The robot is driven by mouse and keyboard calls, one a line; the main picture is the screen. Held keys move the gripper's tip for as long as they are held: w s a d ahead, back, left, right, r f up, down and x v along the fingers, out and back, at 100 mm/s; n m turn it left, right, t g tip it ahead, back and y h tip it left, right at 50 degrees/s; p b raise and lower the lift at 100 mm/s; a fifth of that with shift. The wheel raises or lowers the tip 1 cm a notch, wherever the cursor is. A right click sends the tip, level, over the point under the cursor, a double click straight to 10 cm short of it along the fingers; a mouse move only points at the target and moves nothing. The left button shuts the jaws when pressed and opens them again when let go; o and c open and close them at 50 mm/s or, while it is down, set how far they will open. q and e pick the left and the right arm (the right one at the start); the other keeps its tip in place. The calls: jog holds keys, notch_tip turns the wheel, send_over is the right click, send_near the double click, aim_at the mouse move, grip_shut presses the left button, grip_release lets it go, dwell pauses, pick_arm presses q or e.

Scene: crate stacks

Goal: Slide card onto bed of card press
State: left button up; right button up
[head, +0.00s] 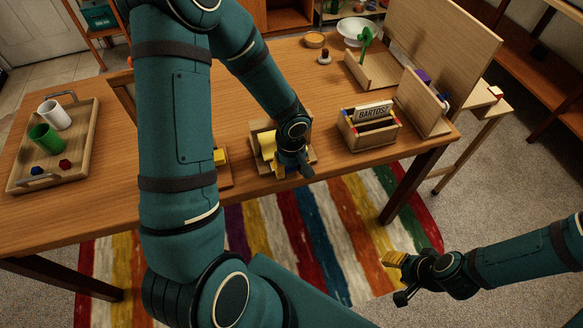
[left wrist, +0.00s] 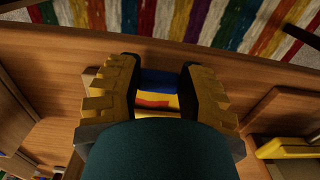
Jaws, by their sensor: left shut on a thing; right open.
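My left gripper (head: 292,170) points down over the front of the table. In the left wrist view its two yellow-padded fingers (left wrist: 160,85) are shut on a small card (left wrist: 158,100) with blue, yellow and red-orange bands. In the head view the card is hidden by the gripper and arm. A wooden fixture with a yellow part (head: 267,145), which looks like the card press, sits just behind and left of the gripper. I cannot tell whether the card touches its bed. My right gripper (head: 402,278) is open and empty, over the floor in front of the table.
A wooden tray (head: 82,158) with a white and a green cup is at the left. An upright panel (head: 425,103) and a bowl (head: 355,28) stand further back. The table's front edge is close.

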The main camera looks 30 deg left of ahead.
pick_arm(q)
jog(key=shift+f+b, duration=0.1)
jog(key=shift+b, duration=0.2)
dwell(0.4)
jog(key=o, duration=1)
jog(key=shift+o, duration=0.2)
notch_tip(320, 180, up, 12)
jog(key=s+d+f+m+t+h, duration=0.1)
jog(key=s+d+f+m+h, duration=0.1)
jog(key=d+f, duration=0.6)
jog(key=s+d+f+m+h, duration=0.1)
jog(key=s+d+f+m, duration=0.3)
jog(key=f, duration=0.8)
jog(key=d+m, duration=0.2)
jog(key=d, duration=0.1)
jog(key=shift+s+d+t+h, duration=0.25)
jog(key=shift+d+t+h, duration=0.15)
